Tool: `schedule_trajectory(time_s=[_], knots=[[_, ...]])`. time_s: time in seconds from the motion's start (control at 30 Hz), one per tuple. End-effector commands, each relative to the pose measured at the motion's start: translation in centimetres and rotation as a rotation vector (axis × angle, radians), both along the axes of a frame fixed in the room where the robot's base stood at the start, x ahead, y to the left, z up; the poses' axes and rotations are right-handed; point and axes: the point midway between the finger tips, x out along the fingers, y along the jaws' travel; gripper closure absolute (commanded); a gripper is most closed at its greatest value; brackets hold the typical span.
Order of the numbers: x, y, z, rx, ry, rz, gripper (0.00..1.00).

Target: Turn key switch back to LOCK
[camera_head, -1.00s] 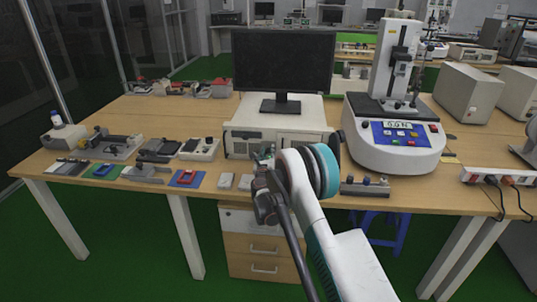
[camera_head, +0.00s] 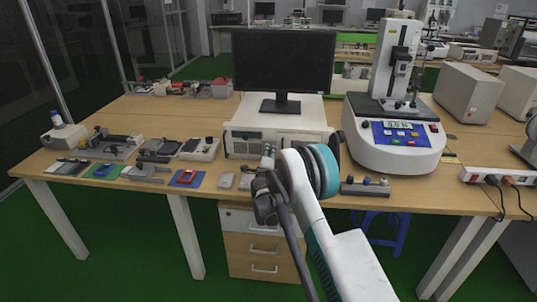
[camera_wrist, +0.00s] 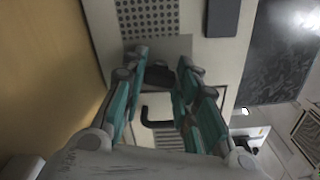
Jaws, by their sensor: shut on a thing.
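My gripper (camera_wrist: 163,68) reaches to the front of a beige instrument case (camera_wrist: 185,48), with its two teal fingers closed in around a small dark piece (camera_wrist: 159,76). This piece seems to be the key of the key switch; the fingers hide much of it. No LOCK marking can be read. In the head view my gripper (camera_head: 268,156) is at the case front (camera_head: 238,142), below the monitor, and my own arm hides the key switch there.
A dark handle (camera_wrist: 145,112) sticks out of the case close to my fingers. A black monitor (camera_head: 284,72) stands on the case.

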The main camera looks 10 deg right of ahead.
Motion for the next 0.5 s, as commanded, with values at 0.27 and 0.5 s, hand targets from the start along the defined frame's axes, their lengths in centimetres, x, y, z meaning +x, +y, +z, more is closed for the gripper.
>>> schedule_trajectory(time_s=[0.27, 0.5], knots=[[-0.03, 0.10, -0.10, -0.181, 0.060, 0.001, 0.96], [-0.03, 0.10, -0.12, -0.274, 0.090, 0.001, 0.96]])
